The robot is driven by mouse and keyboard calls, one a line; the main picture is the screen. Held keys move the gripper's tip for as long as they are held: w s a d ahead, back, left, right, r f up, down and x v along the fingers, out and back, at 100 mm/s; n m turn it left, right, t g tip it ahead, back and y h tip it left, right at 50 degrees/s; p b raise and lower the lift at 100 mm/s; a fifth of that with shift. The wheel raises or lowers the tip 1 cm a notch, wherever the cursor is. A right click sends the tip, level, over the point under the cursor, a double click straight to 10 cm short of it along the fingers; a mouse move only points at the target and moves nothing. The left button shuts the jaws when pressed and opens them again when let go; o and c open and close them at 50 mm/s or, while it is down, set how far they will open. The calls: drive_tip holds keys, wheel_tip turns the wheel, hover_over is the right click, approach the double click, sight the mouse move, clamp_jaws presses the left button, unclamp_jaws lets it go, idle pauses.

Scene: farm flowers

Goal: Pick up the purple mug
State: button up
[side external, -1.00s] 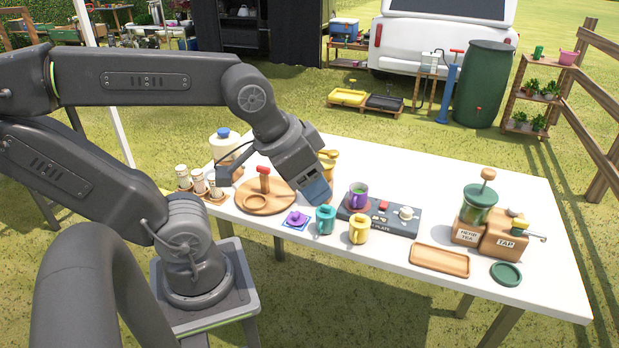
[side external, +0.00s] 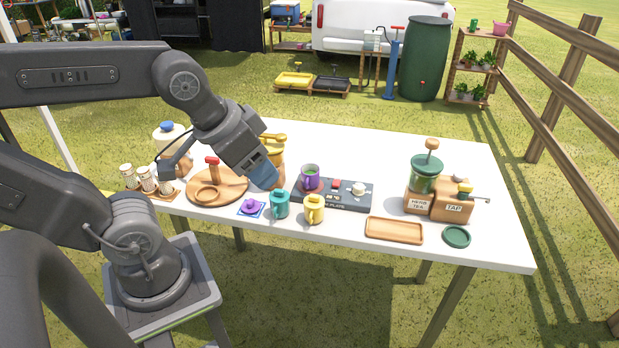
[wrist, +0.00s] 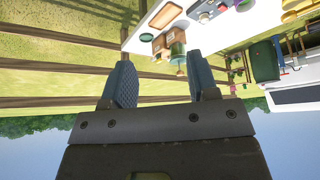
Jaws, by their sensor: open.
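The purple mug (side external: 310,178) stands upright on the dark hot plate (side external: 338,204) on the white table, with something green inside. Its handle faces the front. My gripper (side external: 265,178) hangs above the table to the left of the mug, tilted down to the right and apart from it. In the wrist view, the two blue fingers (wrist: 160,80) are spread with nothing between them.
A teal mug (side external: 280,204) and yellow mug (side external: 314,209) stand in front of the hot plate. Left is a round wooden board (side external: 232,187). A wooden tray (side external: 394,230) and green dispenser (side external: 425,176) stand right.

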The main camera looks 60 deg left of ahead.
drive_tip(key=shift+o, duration=0.4)
drive_tip(key=o, duration=0.6)
drive_tip(key=shift+c, duration=0.2)
drive_tip(key=n+g, duration=0.5)
drive_tip(key=n, duration=1.2)
hover_over(311, 177)
drive_tip(key=a, duration=0.2)
wheel_tip(311, 177, down, 14)
drive_tip(key=f, duration=0.4)
drive_tip(key=w+f, duration=0.1)
drive_tip(key=f, duration=0.9)
drive_tip(key=shift+w+a, duration=0.1)
drive_tip(key=shift+w, duration=0.05)
